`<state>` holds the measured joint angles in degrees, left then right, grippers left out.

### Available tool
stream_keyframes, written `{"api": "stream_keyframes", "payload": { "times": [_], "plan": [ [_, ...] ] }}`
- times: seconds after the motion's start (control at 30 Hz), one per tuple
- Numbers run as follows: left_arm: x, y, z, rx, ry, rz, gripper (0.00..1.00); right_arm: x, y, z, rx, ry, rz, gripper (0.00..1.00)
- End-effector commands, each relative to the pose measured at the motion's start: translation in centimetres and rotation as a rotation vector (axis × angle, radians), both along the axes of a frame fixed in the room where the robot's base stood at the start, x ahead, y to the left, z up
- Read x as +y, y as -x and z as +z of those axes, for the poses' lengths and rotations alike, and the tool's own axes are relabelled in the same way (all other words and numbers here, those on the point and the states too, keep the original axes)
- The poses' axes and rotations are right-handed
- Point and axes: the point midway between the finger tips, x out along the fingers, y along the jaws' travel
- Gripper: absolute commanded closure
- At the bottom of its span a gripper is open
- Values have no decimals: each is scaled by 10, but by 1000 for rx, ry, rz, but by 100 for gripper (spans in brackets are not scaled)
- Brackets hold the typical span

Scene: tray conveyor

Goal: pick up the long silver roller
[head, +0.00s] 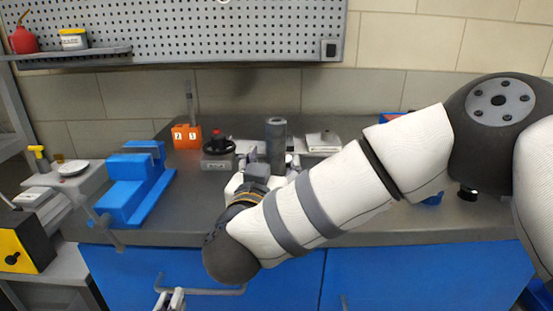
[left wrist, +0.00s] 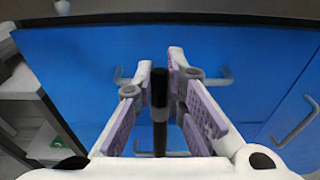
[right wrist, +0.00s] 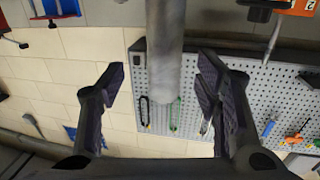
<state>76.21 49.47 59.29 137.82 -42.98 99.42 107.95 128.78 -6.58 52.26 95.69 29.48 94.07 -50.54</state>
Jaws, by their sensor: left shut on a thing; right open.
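The long silver roller (head: 276,135) stands upright on the grey bench in the head view. Its lower part is hidden by my right gripper and arm. In the right wrist view the roller (right wrist: 166,45) runs down from the top edge between the fingers, with a gap on both sides. My right gripper (right wrist: 160,82) is open around it and not touching it. My left gripper (left wrist: 158,68) is low in front of the blue cabinet, shut on a thin dark rod (left wrist: 159,110) with a black end. Only the tip of my left gripper (head: 170,299) shows in the head view.
A device with a red knob (head: 218,147) and an orange numbered block (head: 187,136) stand left of the roller. A small silver device (head: 323,141) is to its right. A blue fixture (head: 130,192) sits at the bench's left end. The blue cabinet (head: 400,275) has handles.

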Motion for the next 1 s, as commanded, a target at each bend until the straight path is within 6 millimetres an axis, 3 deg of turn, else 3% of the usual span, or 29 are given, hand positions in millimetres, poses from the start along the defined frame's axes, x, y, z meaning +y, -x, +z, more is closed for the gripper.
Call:
{"api": "stream_keyframes", "payload": {
  "times": [0.4, 0.63, 0.9, 1.0],
  "plan": [
    [0, 4, -27, 41, 1, 0, 100, -7, -63, -7, 3, -2, 1, 42],
    [0, 3, -25, 39, 1, 0, 100, -7, -66, -4, -1, 1, 3, 42],
    [0, 3, -25, 39, 1, 0, 100, -7, -65, -4, -1, 1, 3, 100],
    [0, 3, -25, 39, 1, 0, 100, -7, -66, -3, -3, 1, 2, 100]
  ]
}}
